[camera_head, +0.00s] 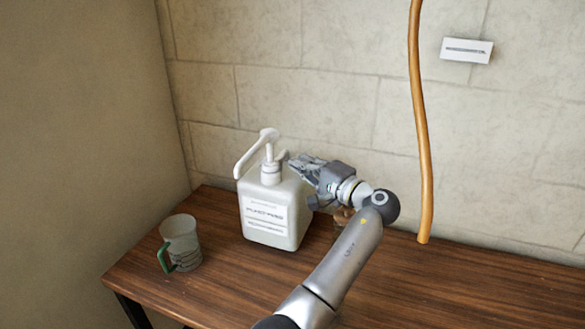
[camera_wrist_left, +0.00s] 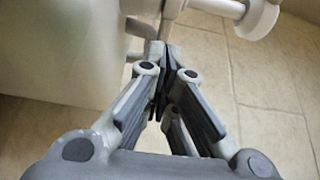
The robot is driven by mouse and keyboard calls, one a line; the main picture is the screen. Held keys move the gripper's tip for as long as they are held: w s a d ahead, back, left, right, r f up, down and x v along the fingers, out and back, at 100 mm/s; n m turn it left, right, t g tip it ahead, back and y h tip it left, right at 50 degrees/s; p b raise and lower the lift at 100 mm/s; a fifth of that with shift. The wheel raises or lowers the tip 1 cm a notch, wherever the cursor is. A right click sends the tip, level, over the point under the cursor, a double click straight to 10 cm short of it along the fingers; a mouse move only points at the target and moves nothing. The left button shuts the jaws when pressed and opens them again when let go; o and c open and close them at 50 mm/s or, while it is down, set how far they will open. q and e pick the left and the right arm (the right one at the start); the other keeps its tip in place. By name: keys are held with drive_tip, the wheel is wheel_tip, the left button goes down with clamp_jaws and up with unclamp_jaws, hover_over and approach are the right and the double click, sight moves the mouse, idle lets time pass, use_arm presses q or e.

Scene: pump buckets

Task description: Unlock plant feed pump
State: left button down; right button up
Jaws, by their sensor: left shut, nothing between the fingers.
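The plant feed pump is a white square bottle (camera_head: 271,212) with a label, standing upright on the wooden table. Its white pump head (camera_head: 258,146) has a long spout pointing to the lower left. My left gripper (camera_head: 293,166) is shut and empty, close to the right side of the pump neck. In the left wrist view its fingertips (camera_wrist_left: 158,50) meet beside the white bottle (camera_wrist_left: 60,50), below the white pump part (camera_wrist_left: 255,15). I cannot tell whether the fingertips touch the pump. My right gripper is not in view.
A clear mug (camera_head: 181,242) with a green handle stands left of the bottle. An orange-brown hose or pole (camera_head: 419,120) hangs right of my arm. A small white sign (camera_head: 467,50) is on the stone wall behind. The table's right side (camera_head: 480,290) is clear.

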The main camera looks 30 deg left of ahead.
use_arm(q)
drive_tip(key=shift+w+f+v, duration=0.15)
drive_tip(key=shift+v, duration=1.1)
drive_tip(key=shift+w+f+v, duration=0.1)
drive_tip(key=shift+w+v, duration=0.05)
drive_tip(key=shift+v, duration=1.15)
drive_tip(key=shift+d, duration=0.1)
